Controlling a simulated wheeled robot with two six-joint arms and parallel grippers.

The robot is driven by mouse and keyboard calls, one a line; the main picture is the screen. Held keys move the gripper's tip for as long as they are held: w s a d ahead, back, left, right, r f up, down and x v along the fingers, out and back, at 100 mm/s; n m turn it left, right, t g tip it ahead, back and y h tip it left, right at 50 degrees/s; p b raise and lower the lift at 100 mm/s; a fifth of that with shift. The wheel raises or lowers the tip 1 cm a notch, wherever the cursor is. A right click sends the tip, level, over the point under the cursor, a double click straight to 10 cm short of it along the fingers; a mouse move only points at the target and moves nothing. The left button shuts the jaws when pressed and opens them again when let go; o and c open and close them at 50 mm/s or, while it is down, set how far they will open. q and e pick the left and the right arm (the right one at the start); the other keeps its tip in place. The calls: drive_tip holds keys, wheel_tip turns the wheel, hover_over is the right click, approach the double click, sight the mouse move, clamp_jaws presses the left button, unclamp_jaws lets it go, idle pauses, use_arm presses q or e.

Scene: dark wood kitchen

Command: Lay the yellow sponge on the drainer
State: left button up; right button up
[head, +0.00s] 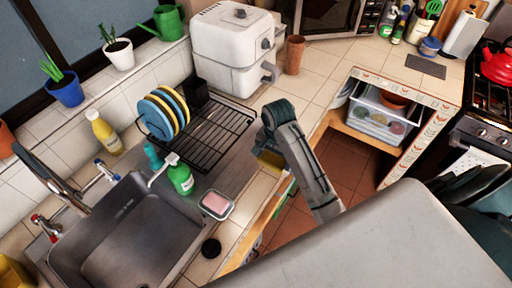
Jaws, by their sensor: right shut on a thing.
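The drainer (232,128) is a black wire rack on the counter beside the sink, with several blue and yellow plates standing at its left end. My right gripper (268,147) is to the right of the drainer, over the counter's front edge. It is shut on the yellow sponge (271,160), which shows only partly below it. The arm hides the rest of the sponge and most of the fingers. The right half of the drainer looks bare. My left gripper is not in view.
The sink (125,235) lies at lower left. A green soap bottle (181,176) and a dish with a pink sponge (216,205) stand between it and the counter edge. A white appliance (232,50) is behind the drainer. A terracotta cup (294,55) stands further right.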

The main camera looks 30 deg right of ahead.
drive_tip(key=w, duration=0.5)
drive_tip(key=shift+w+a+f, duration=0.1)
drive_tip(key=shift+a+f, duration=0.15)
drive_tip(key=w, duration=0.3)
drive_tip(key=shift+w+a+f+p, duration=0.15)
drive_tip(key=shift+f+p, duration=0.1)
drive_tip(key=shift+p, duration=0.15)
drive_tip(key=shift+w, duration=0.35)
drive_tip(key=shift+w+p, duration=0.15)
drive_tip(key=shift+p, duration=0.25)
wheel_tip(320, 180, down, 3)
drive_tip(key=shift+r+p, duration=0.15)
drive_tip(key=shift+p, duration=0.65)
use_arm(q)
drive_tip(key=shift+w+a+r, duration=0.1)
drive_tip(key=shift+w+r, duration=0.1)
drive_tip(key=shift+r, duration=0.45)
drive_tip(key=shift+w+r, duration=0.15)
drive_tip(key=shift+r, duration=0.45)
use_arm(e)
drive_tip(key=shift+f, duration=0.5)
drive_tip(key=shift+f, duration=0.1)
drive_tip(key=o, duration=0.8)
